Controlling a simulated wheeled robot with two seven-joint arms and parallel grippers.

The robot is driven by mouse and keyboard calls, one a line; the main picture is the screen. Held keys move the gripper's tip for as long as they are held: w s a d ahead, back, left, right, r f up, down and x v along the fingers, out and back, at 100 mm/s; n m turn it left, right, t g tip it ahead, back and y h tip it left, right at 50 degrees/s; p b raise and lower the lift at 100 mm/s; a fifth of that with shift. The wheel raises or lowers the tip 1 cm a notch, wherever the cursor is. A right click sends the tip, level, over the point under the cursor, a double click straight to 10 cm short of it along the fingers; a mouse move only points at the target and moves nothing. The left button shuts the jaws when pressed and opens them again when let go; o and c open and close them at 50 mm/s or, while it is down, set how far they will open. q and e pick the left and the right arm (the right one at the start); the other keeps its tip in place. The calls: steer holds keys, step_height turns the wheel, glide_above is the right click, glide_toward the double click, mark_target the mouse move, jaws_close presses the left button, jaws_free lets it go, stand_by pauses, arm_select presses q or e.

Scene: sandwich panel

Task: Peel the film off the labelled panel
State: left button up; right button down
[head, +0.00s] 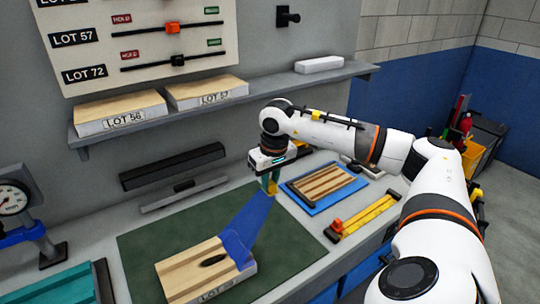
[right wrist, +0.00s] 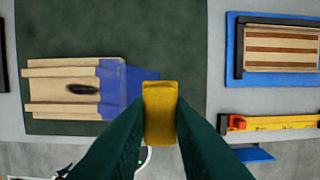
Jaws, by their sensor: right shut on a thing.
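The labelled panel (head: 190,272) lies on the green mat (head: 140,246), its pale ribbed wood bare on the left with a dark oval mark. Its front label starts with "LOT"; the number is hard to read. Blue film (head: 250,218) still covers the panel's right end and rises from there to my right gripper (head: 270,186). In the right wrist view the panel (right wrist: 60,90) lies left, with the film (right wrist: 140,82) running under a yellow tab (right wrist: 160,112). My right gripper is shut on this tab, above and right of the panel. My left gripper is not in view.
A blue tray (head: 293,190) with a slatted panel and a yellow level-like tool (head: 365,216) lie right of the mat. A dial gauge (head: 14,200) and teal block (head: 50,288) stand left. A shelf (head: 240,98) holds two labelled panels behind.

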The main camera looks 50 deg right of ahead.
steer(key=shift+s+d+r, duration=0.1)
steer(key=shift+d, duration=0.4)
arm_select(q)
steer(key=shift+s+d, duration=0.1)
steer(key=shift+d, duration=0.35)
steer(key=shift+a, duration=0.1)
arm_select(e)
steer(key=shift+a+r, duration=0.1)
steer(key=shift+a, duration=0.05)
